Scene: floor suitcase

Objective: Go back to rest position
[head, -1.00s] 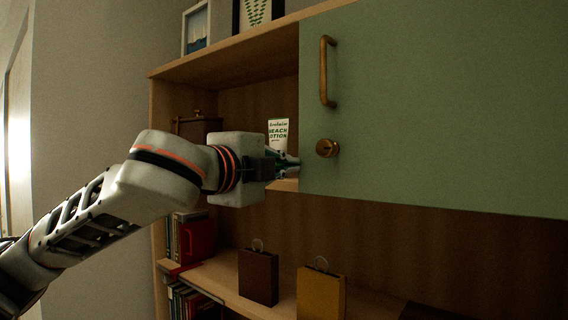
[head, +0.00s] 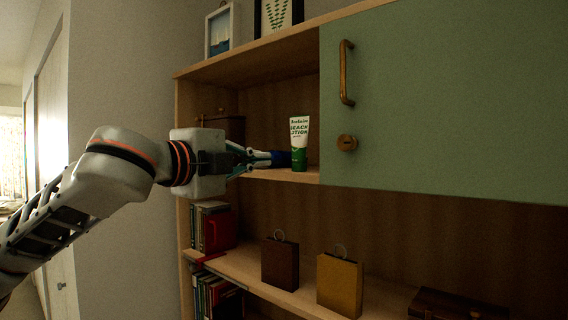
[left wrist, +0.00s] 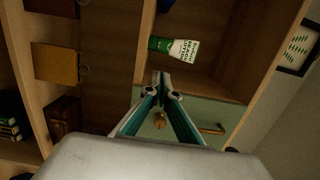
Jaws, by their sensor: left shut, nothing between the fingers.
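My left gripper (head: 262,160) is shut and empty. In the head view its fingertips are in front of the upper shelf, just left of the beach lotion tube (head: 299,145). The tube is white and green and stands upright on the shelf beside the green door. In the left wrist view the shut fingertips (left wrist: 161,84) show in the middle, with the lotion tube (left wrist: 174,47) beyond them, apart from them. My right gripper is in neither view.
The green cabinet door (head: 440,100) with a brass handle (head: 346,72) and lock is to the right. A dark brown box (head: 280,262) and a yellow box (head: 340,284) stand on the lower shelf, with books (head: 213,228) to their left. Framed pictures stand on top.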

